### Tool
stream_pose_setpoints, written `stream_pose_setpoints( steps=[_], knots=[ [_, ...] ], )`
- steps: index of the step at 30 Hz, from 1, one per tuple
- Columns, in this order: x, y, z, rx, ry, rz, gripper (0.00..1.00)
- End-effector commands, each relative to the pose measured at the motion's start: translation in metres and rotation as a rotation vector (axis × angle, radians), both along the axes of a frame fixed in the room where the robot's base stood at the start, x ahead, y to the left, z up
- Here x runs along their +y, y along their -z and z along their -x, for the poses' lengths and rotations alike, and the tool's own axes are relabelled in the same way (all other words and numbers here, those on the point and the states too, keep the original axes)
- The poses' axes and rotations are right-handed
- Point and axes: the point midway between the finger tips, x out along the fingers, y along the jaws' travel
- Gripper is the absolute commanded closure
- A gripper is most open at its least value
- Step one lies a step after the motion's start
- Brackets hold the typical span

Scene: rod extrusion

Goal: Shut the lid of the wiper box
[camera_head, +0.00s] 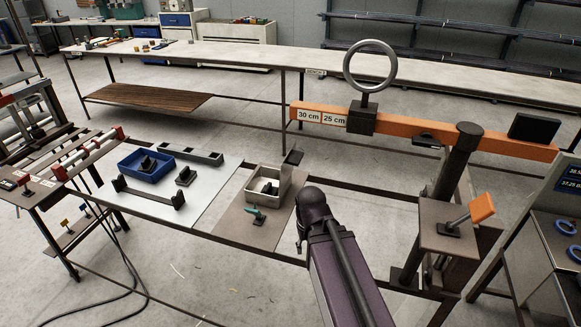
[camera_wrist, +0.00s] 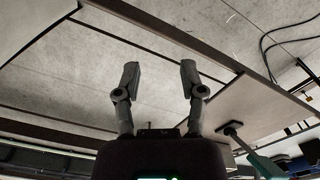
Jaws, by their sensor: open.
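A pale grey open-topped box (camera_head: 249,190), which looks like the wiper box, stands on the brown board right of the middle of the low bench. A white and dark thing shows inside it. A dark flap (camera_head: 293,157) stands raised at its back right corner and looks like the lid; its hinge cannot be made out. My gripper is mostly hidden behind my wrist in the head view, just right of the box. In the wrist view my gripper (camera_wrist: 158,78) is open and empty, its two fingers apart over bare floor and frame bars. The box is not clearly visible there.
A blue bin (camera_head: 140,172) and dark brackets stand to the left. An orange beam (camera_head: 440,139) and a post (camera_head: 455,165) stand at the right.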

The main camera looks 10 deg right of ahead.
Motion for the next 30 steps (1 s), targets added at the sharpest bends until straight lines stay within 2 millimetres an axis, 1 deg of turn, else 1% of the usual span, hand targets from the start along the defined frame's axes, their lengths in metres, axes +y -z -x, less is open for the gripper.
stream_pose_setpoints(
  steps=[5,8,11,17,23,26,30],
  knots=[
    [0.001,0.003,-0.007,0.008,0.012,-0.039,0.49],
    [0.004,0.005,-0.017,0.017,0.027,-0.096,0.49],
    [0.006,0.007,-0.03,0.031,0.048,-0.179,0.49],
    [0.009,0.005,-0.066,0.056,0.096,-0.41,0.49],
    [0.003,-0.008,-0.104,0.065,0.133,-0.66,0.49],
    [-0.005,-0.018,-0.124,0.061,0.145,-0.785,0.49],
    [-0.022,-0.035,-0.15,0.047,0.154,-0.96,0.49]
  ],
)
